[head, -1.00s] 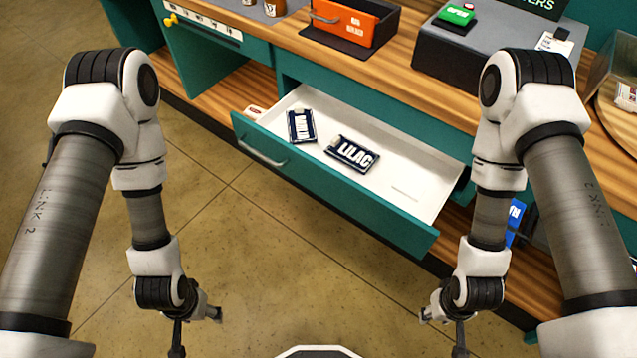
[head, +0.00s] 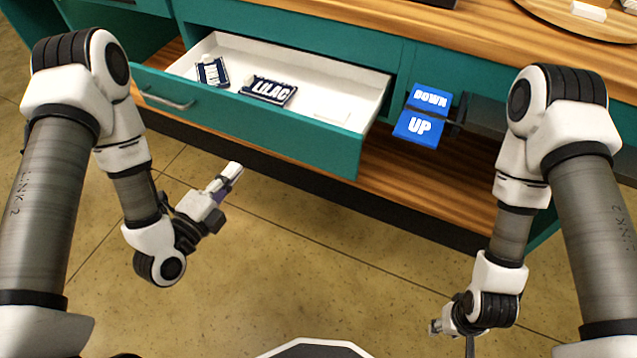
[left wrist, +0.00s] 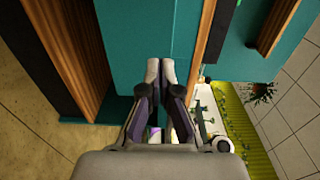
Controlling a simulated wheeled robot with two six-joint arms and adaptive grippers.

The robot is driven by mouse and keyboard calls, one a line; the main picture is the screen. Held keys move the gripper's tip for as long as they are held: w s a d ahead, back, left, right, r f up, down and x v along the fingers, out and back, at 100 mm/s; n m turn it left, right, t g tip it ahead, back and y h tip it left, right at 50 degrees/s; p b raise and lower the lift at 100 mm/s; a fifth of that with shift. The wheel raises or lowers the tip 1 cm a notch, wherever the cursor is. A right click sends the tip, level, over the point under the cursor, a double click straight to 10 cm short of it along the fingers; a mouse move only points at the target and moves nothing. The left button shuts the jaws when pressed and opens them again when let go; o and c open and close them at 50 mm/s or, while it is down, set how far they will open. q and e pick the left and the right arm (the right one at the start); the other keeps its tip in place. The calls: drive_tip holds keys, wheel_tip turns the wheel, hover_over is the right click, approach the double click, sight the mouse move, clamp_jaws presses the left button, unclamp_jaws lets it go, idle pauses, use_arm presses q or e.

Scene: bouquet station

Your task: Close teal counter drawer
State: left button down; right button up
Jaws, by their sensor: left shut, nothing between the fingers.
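The teal counter drawer (head: 262,128) stands open in the head view, with its white inside showing and a metal handle (head: 167,101) on its front. Inside lie a dark packet marked LILAC (head: 268,90) and a second dark packet (head: 212,73). My left gripper (head: 233,170) is shut and empty, apart from the drawer front and below it in the picture. Its closed fingertips (left wrist: 160,72) show in the left wrist view before teal panels. My right gripper (head: 437,326) is low at the right, mostly hidden by its wrist, apart from the drawer.
The wooden countertop (head: 340,25) runs above the drawer. Blue DOWN (head: 430,97) and UP (head: 418,129) signs or pedals stick out right of the drawer. A wooden lower shelf (head: 430,190) lies below. The floor (head: 290,265) in front is clear.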

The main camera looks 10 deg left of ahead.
use_arm(q)
wheel_tip(320, 180, down, 5)
drive_tip(key=a+b, duration=0.1)
drive_tip(key=b, duration=0.2)
approach(272, 133)
drive_tip(key=x, duration=0.7)
drive_tip(key=shift+w+r, duration=0.1)
drive_tip(key=shift+w, duration=0.05)
use_arm(e)
wheel_tip(272, 133, down, 6)
drive_tip(key=shift+f, duration=0.15)
use_arm(q)
drive_tip(key=shift+w+d, duration=0.1)
